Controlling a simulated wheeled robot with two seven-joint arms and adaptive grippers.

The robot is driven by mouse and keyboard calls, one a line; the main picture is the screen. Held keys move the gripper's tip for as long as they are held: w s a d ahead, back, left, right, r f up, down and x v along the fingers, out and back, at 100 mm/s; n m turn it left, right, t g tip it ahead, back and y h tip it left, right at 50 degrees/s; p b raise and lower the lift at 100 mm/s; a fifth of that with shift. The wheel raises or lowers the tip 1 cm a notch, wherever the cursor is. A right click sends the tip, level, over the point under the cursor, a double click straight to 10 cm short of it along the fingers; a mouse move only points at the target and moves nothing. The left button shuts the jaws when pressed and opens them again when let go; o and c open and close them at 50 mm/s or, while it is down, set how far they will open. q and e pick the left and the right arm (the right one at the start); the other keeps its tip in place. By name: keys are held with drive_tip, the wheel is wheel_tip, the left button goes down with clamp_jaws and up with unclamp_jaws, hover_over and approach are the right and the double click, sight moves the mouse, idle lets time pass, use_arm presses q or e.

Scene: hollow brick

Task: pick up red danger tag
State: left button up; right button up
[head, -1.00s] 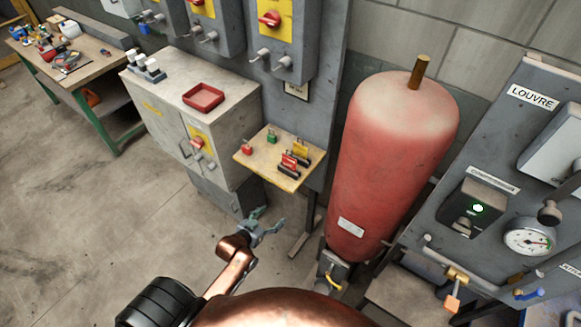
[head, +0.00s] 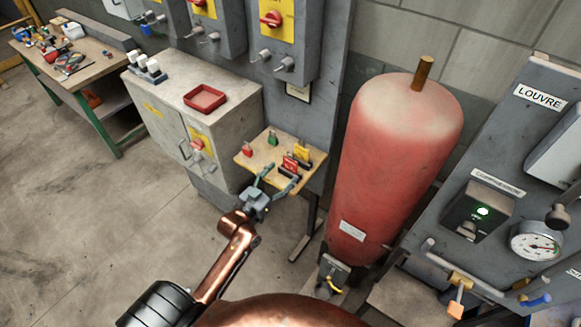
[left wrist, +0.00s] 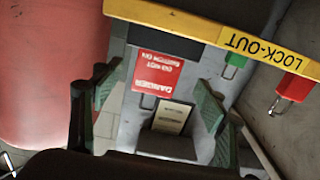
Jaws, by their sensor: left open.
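The red danger tag (head: 290,163) stands in a dark holder on the small wooden shelf (head: 247,160). In the left wrist view the tag (left wrist: 157,72) shows upside down with white lettering, between the finger directions and beyond them. My left gripper (head: 277,180) is open at the shelf's front edge, close in front of the tag. In the left wrist view its two fingers (left wrist: 155,100) are spread with nothing between them, and I see no contact with the tag. My right gripper is not in view.
A large red tank (head: 395,160) stands close on the right. A grey cabinet with a red tray (head: 205,98) is on the left. Floor in front is open.

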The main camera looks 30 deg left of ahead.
sight(290, 166)
use_arm(q)
drive_tip(key=w, duration=0.5)
drive_tip(key=shift+w+d+r, duration=0.1)
drive_tip(key=shift+w+d, duration=0.05)
drive_tip(key=shift+d, duration=0.15)
drive_tip(key=c, duration=1.1)
drive_tip(key=shift+o, duration=0.2)
drive_tip(key=shift+r, duration=0.1)
